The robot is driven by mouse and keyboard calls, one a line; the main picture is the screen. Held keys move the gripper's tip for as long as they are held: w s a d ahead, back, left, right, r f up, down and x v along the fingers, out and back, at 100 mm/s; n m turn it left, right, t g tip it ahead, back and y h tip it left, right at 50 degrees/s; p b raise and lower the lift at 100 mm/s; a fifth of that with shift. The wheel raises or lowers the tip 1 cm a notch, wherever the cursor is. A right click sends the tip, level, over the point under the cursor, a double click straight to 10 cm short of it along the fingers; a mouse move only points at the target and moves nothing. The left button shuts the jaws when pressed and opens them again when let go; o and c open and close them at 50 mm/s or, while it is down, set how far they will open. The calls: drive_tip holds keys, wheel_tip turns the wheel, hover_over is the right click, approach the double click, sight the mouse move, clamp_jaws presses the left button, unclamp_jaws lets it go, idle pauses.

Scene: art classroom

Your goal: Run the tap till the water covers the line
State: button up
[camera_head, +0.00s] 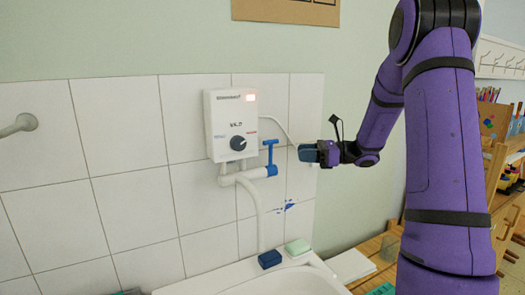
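The tap has a blue T-shaped handle (270,152) on a white pipe below a white wall heater (231,125). A white spout pipe (257,214) runs down from it toward the white basin (225,279). My gripper (303,153) is just right of the blue handle, with a small gap between them in the picture. It is seen small and from the side, so I cannot tell whether its fingers are open. The basin is cut off by the bottom edge of the frame. I see no water line and cannot make out running water.
A dark blue block (270,259) and a pale green soap-like block (297,247) sit on the basin's back rim. A thin white hose (281,125) hangs beside the heater. Wooden shelving (505,205) with art supplies stands at the right.

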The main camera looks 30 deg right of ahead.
sight(271, 165)
drive_tip(key=x, duration=0.3)
drive_tip(key=w+x, duration=0.1)
drive_tip(key=x, duration=0.6)
drive_tip(key=shift+w+d, duration=0.25)
drive_tip(key=shift+w, duration=0.05)
clamp_jaws()
